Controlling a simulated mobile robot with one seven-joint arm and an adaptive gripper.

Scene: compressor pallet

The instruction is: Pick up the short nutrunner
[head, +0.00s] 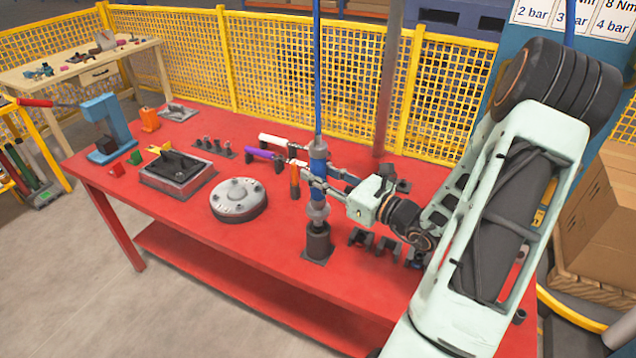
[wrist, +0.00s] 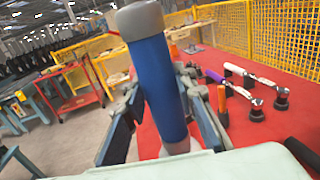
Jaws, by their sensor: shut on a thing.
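A short upright tool with a blue barrel (head: 318,152) and grey ends looks like the short nutrunner. My gripper (head: 317,178) reaches it from the right and is shut around its barrel. In the wrist view the blue barrel (wrist: 157,85) stands between my two fingers (wrist: 160,98), slightly tilted in the picture. Its grey lower end is at a dark holder (head: 318,242) on the red table; I cannot tell whether it rests in it. A blue line rises above the tool.
The red table (head: 115,187) also bears a round grey flange (head: 238,200), a dark block fixture (head: 178,174), a purple-handled tool (head: 262,155) and a white-handled tool (head: 275,140). An orange-handled tool (head: 294,182) stands close left of my gripper. Yellow mesh fencing (head: 285,60) runs behind.

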